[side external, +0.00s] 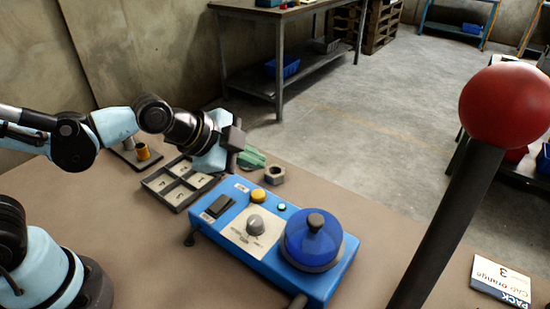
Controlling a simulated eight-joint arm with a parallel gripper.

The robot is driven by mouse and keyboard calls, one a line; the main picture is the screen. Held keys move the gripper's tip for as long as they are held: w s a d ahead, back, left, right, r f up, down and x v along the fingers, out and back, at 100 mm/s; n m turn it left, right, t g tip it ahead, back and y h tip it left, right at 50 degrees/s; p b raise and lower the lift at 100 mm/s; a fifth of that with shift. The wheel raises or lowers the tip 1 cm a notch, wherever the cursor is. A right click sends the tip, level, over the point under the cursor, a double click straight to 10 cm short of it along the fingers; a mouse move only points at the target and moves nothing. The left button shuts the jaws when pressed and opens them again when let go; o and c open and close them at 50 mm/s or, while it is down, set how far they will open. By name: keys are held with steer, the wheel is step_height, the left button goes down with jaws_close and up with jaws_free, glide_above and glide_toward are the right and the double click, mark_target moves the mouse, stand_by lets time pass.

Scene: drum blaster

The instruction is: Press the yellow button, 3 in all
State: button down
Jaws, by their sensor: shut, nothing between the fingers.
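A yellow button (258,196) sits on top of a blue box (329,284) with short legs, near its back left edge. My gripper (232,164) is shut and empty. It is above and a little left of the yellow button in the side external view, apart from it. The box also carries a black rocker switch (218,206), a grey knob (255,225) on a pale panel, a small green button or lamp (282,207) and a blue domed cover (312,246) with a black knob.
A red ball on a dark lever (505,105) stands in the right foreground, near a printed card (501,280).

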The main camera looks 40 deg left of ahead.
mark_target(254, 196)
step_height(254, 196, up, 4)
steer(key=shift+f, duration=0.1)
stand_by(0.4)
steer(key=shift+f, duration=4.4)
steer(key=shift+f, duration=0.15)
steer(key=shift+f, duration=0.25)
steer(key=shift+f, duration=0.45)
steer(key=shift+r, duration=0.85)
